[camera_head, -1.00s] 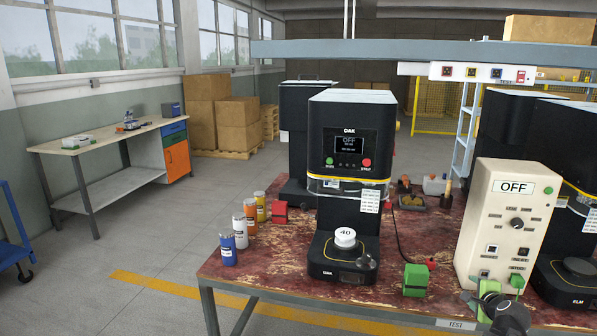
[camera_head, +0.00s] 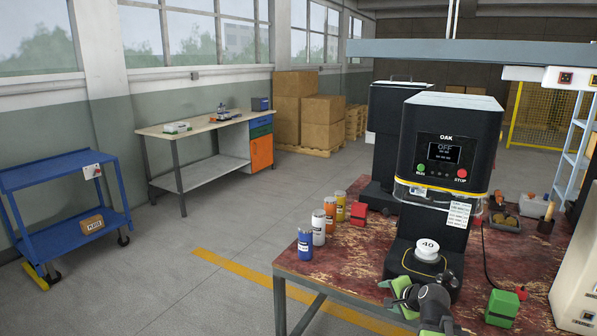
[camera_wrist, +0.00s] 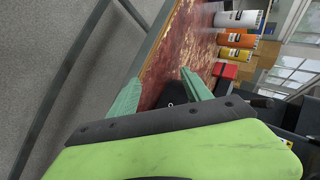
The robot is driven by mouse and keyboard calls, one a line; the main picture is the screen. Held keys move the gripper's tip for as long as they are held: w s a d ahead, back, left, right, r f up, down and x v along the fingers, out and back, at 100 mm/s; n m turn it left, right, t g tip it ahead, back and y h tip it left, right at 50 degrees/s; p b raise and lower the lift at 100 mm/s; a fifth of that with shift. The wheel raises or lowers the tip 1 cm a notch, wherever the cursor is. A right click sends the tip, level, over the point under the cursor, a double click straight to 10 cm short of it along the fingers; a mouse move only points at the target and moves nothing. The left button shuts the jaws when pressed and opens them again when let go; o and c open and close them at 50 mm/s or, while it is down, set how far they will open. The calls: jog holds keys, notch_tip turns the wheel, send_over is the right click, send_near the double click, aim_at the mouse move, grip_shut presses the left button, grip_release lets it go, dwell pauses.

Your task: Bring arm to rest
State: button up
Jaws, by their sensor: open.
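My gripper (camera_wrist: 161,76) is open, with its two pale green fingers apart and nothing between them in the wrist view. In the head view my arm, black and green, is at the bottom right of centre, in front of the OAK seamer (camera_head: 450,150). It hides part of that machine's base and the table's front edge. A white disc marked 40 (camera_head: 427,250) sits on the seamer's base, just behind my arm. The seamer's display reads OFF.
Blue, white, orange and yellow cans (camera_head: 305,244) stand along the left edge of the worn red table (camera_head: 340,268). A green block (camera_head: 502,308) lies at the right front. A blue cart (camera_head: 60,238) and workbench (camera_head: 200,180) stand left, with clear floor between.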

jog(key=s+a+f+n+g, duration=0.3)
jog(key=s+a+f+n, duration=0.15)
jog(key=a, duration=0.55)
jog(key=s+a+f+n+g, duration=0.3)
jog(key=a+n, duration=0.3)
jog(key=a, duration=0.4)
jog(key=s+d+n+g+h, duration=0.2)
jog(key=s+d+n+g, duration=0.15)
jog(key=s, duration=0.35)
notch_tip(320, 180, up, 13)
jog(key=p, duration=1.4)
jog(key=shift+r, duration=0.15)
jog(key=shift+w+d+f, duration=0.1)
jog(key=shift+f, duration=0.1)
